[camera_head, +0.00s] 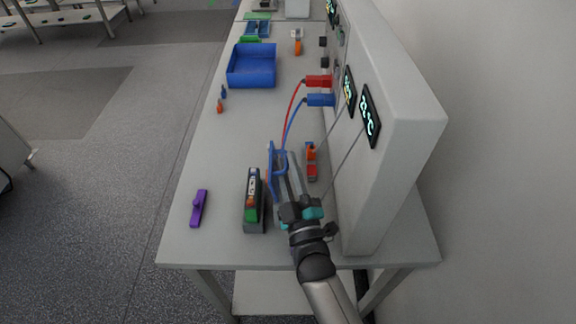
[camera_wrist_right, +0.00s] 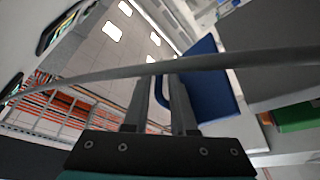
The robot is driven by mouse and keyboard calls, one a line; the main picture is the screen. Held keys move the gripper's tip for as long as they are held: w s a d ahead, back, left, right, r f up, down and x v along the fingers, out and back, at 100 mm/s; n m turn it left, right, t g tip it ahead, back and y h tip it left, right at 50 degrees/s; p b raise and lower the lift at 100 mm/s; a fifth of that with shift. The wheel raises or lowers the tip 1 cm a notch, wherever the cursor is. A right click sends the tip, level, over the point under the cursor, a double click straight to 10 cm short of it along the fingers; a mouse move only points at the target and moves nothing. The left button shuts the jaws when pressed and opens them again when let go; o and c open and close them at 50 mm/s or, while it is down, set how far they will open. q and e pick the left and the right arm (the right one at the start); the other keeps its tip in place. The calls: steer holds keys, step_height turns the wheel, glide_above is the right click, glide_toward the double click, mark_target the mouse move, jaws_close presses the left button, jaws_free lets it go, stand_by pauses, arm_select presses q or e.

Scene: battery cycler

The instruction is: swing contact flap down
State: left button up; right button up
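A blue flap-like piece (camera_head: 272,172) stands upright near the front of the bench, left of the cycler cabinet. I take it for the contact flap; its hinge is hidden. In the right wrist view a blue panel (camera_wrist_right: 208,80) lies just right of the fingers. My right gripper (camera_head: 283,165) reaches in from the front, its fingers beside the flap's right side. Whether a finger touches the flap I cannot tell. My left gripper is out of view.
The cabinet (camera_head: 405,115) stands close on the right. Red (camera_head: 318,81) and blue (camera_head: 320,100) plugs trail cables near the flap; a grey cable (camera_wrist_right: 220,62) crosses the wrist view. A dark battery-like block (camera_head: 254,210), a purple piece (camera_head: 199,208) and a blue tray (camera_head: 252,80) share the bench.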

jaws_close()
stand_by(1.4)
